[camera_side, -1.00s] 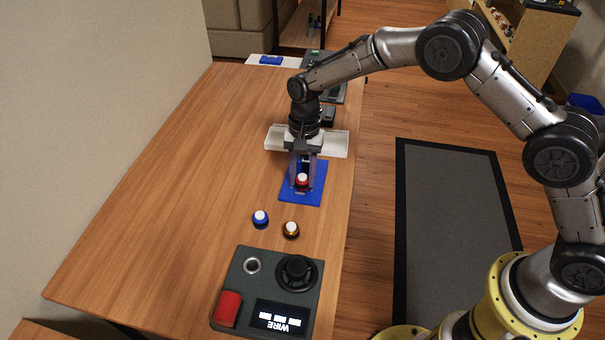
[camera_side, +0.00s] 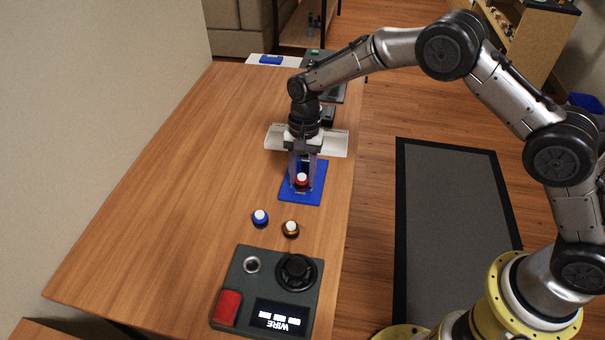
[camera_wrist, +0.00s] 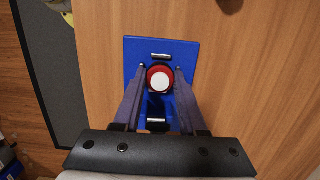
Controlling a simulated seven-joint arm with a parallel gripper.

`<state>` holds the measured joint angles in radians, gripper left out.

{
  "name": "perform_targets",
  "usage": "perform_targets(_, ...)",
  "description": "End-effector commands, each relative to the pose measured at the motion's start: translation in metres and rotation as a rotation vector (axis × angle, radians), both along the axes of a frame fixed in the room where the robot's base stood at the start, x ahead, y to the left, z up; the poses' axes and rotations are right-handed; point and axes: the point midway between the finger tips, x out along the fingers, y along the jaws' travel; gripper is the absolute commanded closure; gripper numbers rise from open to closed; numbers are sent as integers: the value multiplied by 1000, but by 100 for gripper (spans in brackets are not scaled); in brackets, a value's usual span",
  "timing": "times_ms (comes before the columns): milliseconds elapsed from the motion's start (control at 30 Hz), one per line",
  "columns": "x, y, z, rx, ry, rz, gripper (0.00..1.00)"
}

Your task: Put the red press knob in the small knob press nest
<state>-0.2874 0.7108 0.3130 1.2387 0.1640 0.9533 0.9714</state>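The red press knob (camera_side: 302,180), with a white cap, sits upright on a blue plate (camera_side: 289,194). In the wrist view, the red knob (camera_wrist: 160,79) is at the middle of the plate (camera_wrist: 188,52), between two small metal-topped blocks. This blue plate seems to be the small knob press nest. My gripper (camera_side: 302,184) is over the plate and points down. In the wrist view, the fingertips of my gripper (camera_wrist: 160,71) are on either side of the knob, with a narrow blue gap showing beside it. What lies beneath the knob is hidden.
A dark control panel (camera_side: 241,284) lies nearer. A white tray (camera_side: 338,144) is behind my gripper. The table's left side is clear.

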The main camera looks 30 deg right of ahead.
Motion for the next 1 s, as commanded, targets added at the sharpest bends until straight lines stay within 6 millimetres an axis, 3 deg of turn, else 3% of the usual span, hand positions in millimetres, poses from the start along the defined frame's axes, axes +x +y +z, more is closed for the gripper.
perform_targets(33,-3,-1,-11,-6,10,1,30)
perform_targets(167,-2,-2,5,-5,8,-1,30)
perform_targets(633,10,-11,101,-2,1,-1,30)
perform_targets(800,11,-13,117,-3,3,0,30)
perform_targets(1000,11,-13,122,-3,4,-1,30)
